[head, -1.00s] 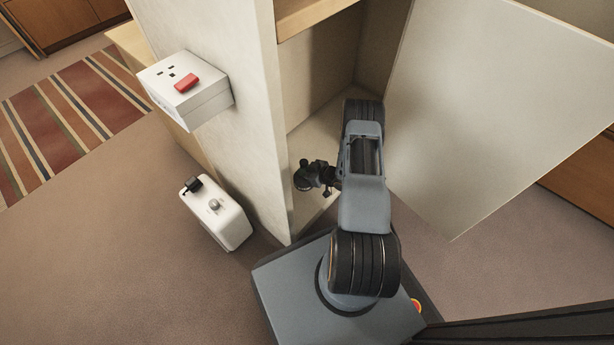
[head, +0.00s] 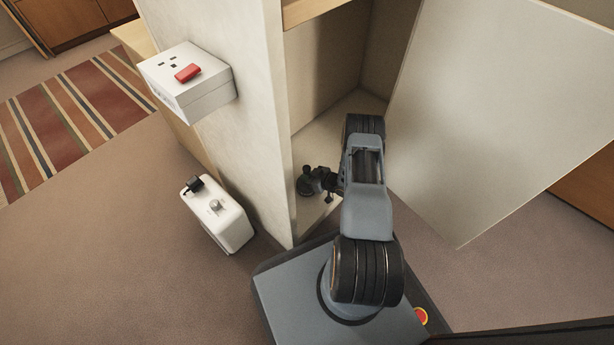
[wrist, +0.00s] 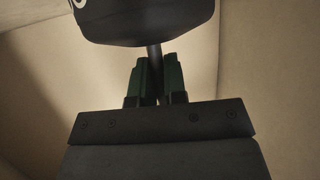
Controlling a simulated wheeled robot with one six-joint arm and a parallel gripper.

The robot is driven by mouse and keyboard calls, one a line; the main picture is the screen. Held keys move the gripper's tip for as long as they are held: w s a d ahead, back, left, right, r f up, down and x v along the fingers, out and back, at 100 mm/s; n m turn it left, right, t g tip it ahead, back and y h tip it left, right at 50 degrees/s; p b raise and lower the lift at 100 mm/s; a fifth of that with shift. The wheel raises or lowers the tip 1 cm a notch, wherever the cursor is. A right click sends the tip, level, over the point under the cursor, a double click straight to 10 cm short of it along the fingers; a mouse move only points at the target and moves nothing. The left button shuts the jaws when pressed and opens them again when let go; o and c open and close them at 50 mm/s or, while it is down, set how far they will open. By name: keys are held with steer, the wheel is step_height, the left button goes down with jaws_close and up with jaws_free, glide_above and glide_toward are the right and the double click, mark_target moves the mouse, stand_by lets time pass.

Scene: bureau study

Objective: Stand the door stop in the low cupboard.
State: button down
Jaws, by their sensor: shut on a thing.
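The door stop (head: 307,187) is a small dark piece with a round, disc-like part. It is inside the low cupboard (head: 330,210), close to its left wall, low over the pale floor panel. I cannot tell whether it touches that panel. My gripper (head: 322,178) reaches in through the open front and is shut on the door stop. In the wrist view, the green fingertips (wrist: 159,78) close around a thin dark stem. The wide dark part of the door stop (wrist: 145,22) lies beyond them. My arm hides part of the cupboard's inside.
The cupboard door (head: 490,120) stands wide open on the right. A wooden shelf edge (head: 305,10) crosses above the opening. A white box with a red switch (head: 188,80) is on the left side panel. A white appliance (head: 216,215) stands on the carpet beside the cupboard.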

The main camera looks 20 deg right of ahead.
steer(key=c, duration=1.2)
jaws_free()
steer(key=shift+f, duration=0.1)
steer(key=shift+o, duration=0.2)
steer(key=shift+s+r, duration=0.1)
steer(key=shift+r, duration=0.15)
steer(key=p+v, duration=0.5)
steer(key=v, duration=0.6)
steer(key=shift+s+d, duration=0.25)
steer(key=shift+s, duration=0.05)
